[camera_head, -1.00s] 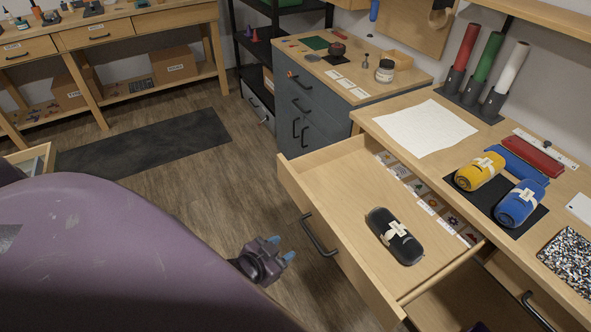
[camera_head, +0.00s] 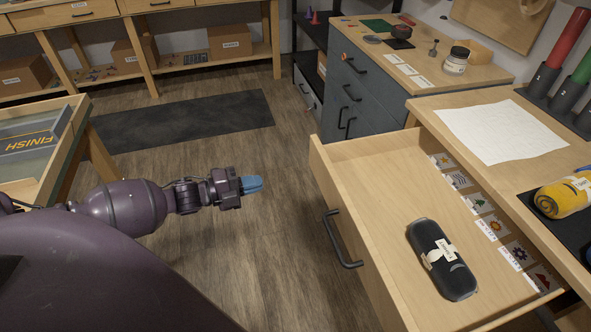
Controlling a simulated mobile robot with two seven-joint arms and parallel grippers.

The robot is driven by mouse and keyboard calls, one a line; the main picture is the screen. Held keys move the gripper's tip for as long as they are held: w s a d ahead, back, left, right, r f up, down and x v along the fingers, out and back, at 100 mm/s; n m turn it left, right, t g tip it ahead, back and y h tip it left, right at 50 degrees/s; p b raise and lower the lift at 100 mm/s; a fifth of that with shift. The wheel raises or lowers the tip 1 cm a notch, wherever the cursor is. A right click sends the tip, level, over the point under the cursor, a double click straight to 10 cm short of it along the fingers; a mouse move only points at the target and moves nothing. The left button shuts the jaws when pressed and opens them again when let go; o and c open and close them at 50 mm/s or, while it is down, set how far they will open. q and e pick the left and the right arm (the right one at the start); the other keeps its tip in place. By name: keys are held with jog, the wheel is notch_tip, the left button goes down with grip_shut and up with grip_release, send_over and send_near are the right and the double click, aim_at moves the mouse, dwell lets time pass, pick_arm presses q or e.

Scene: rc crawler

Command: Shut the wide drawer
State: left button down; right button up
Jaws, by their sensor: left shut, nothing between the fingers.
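The wide drawer (camera_head: 378,168) is pulled out from the wooden bench at the right and stands open. Its dark handle (camera_head: 340,241) is on the front panel, facing my left arm. A black rolled bundle with a pale label (camera_head: 441,259) lies inside the drawer. My left gripper (camera_head: 252,185) has blue fingertips pointing right. It is shut and empty, over the floor to the left of the drawer front and apart from the handle. My right gripper is out of the picture.
A white sheet (camera_head: 501,131) and a yellow bundle (camera_head: 565,197) lie on the bench top. A grey cabinet (camera_head: 355,92) stands behind the drawer. A wooden tray marked FINISH (camera_head: 30,143) is at the left.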

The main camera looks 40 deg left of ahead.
pick_arm(q)
jog(key=m+h, duration=0.1)
jog(key=m+b, duration=0.1)
jog(key=b, duration=0.1)
send_near(319, 171)
jog(key=x, duration=0.6)
jog(key=shift+w+f, duration=0.25)
jog(key=shift+w, duration=0.1)
jog(key=shift+w+d, duration=0.3)
jog(key=shift+w, duration=0.05)
jog(key=shift+r, duration=0.1)
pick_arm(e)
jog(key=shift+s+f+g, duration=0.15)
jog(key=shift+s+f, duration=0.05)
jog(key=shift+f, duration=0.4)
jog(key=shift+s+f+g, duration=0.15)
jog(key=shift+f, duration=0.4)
